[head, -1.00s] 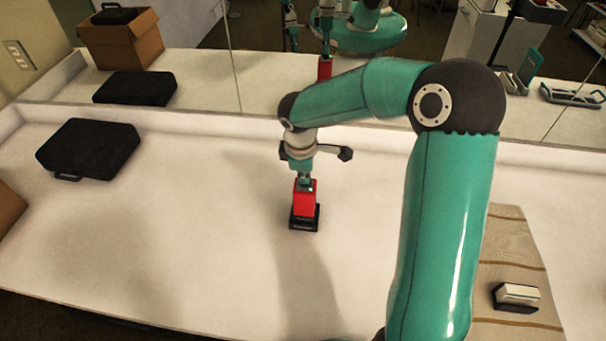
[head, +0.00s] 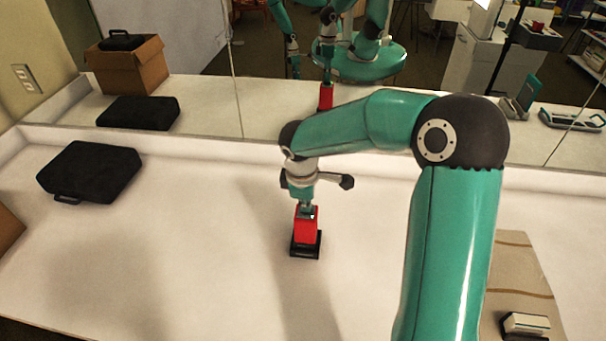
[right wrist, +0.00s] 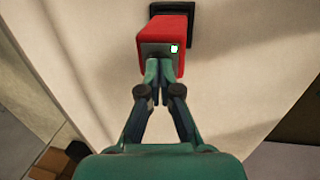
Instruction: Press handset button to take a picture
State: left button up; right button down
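A red upright block (head: 306,230), which I take to be the handset, stands on a black base (head: 306,251) on the white counter. In the right wrist view the red block (right wrist: 165,27) has a grey end face with a small white button (right wrist: 174,48). My right gripper (head: 305,208) points down at the top of the block. In the right wrist view its fingertips (right wrist: 158,64) are together with nothing between them, at the grey face just beside the white button. I cannot tell whether they touch. My left gripper shows only as a small reflection in the mirror.
A black case (head: 90,172) lies at the left of the counter. A small black-and-white object (head: 525,325) rests on a striped beige mat (head: 515,262) at the right. A mirror stands along the back. The counter around the red block is clear.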

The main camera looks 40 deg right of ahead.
notch_tip(320, 180, up, 13)
jog(key=s+a, duration=0.1)
jog(key=a, duration=0.1)
jog(key=shift+r, duration=0.15)
jog(key=shift+s, duration=0.1)
dwell(0.6)
